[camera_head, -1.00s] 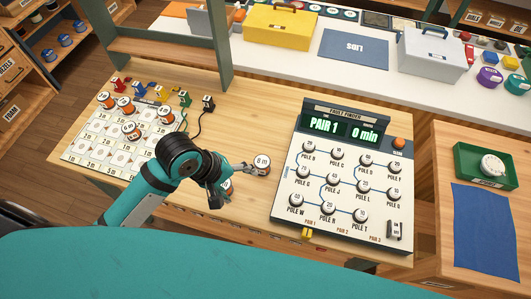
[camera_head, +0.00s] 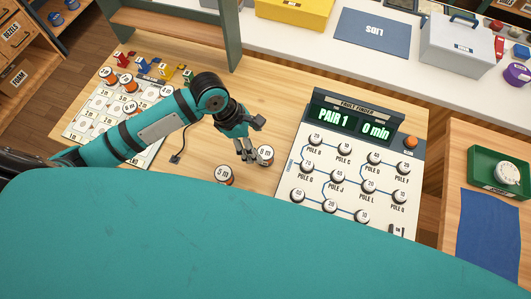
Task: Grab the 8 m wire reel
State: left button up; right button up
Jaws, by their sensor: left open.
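I see nothing between the fingers. A second reel (camera_head: 224,175), with a small label that looks like 5 m or 3 m, stands to the lower left. My right gripper is not in view.
Several more reels stand on a white grid sheet (camera_head: 75,123) at the left, partly behind my left arm. A green tray (camera_head: 477,163) and blue mat (camera_head: 488,225) are at the right. Bare table lies above the gripper.

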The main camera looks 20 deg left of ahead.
aim_at(263, 152)
pick_arm(q)
jog(key=p+x, duration=0.1)
jog(key=x, duration=0.8)
jog(key=shift+w+a, duration=0.1)
jog(key=shift+a, duration=0.05)
